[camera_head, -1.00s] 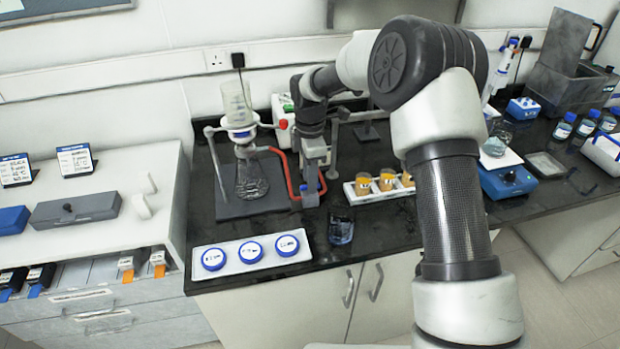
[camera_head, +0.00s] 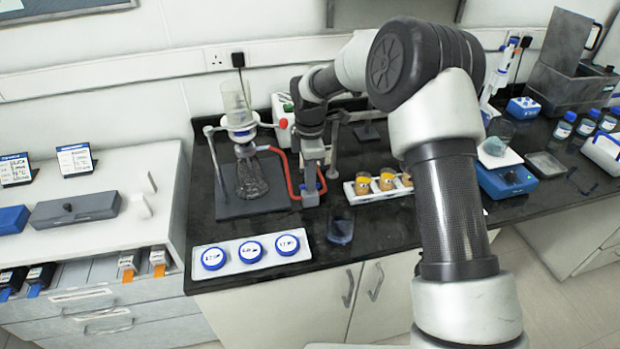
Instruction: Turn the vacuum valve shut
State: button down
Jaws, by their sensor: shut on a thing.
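A glass filter flask (camera_head: 250,178) stands on a dark base plate, with a clear funnel cup (camera_head: 236,104) clamped above it. A red hose (camera_head: 289,172) runs from the flask towards the right and ends at the spot where my gripper (camera_head: 311,192) is. My gripper points down just right of the base plate and is shut on the vacuum valve. The valve is mostly hidden behind the fingers; only a small blue part and a bit of red show around them, so I cannot read its handle angle.
A white tray with blue-lidded dishes (camera_head: 220,270) lies at the bench's front left. A beaker (camera_head: 341,228) stands right of my gripper near the front edge. A white rack (camera_head: 353,196) of orange-filled cups is further right. A retort stand (camera_head: 368,132) stands behind.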

jog(key=m, duration=0.4)
jog(key=shift+b, duration=0.3)
jog(key=m, duration=0.4)
jog(key=shift+b, duration=0.3)
jog(key=m, duration=0.5)
jog(key=shift+m+b, duration=0.3)
jog(key=shift+m, duration=1.8)
jog(key=c, duration=1.8)
grip_release()
jog(key=shift+c, duration=0.2)
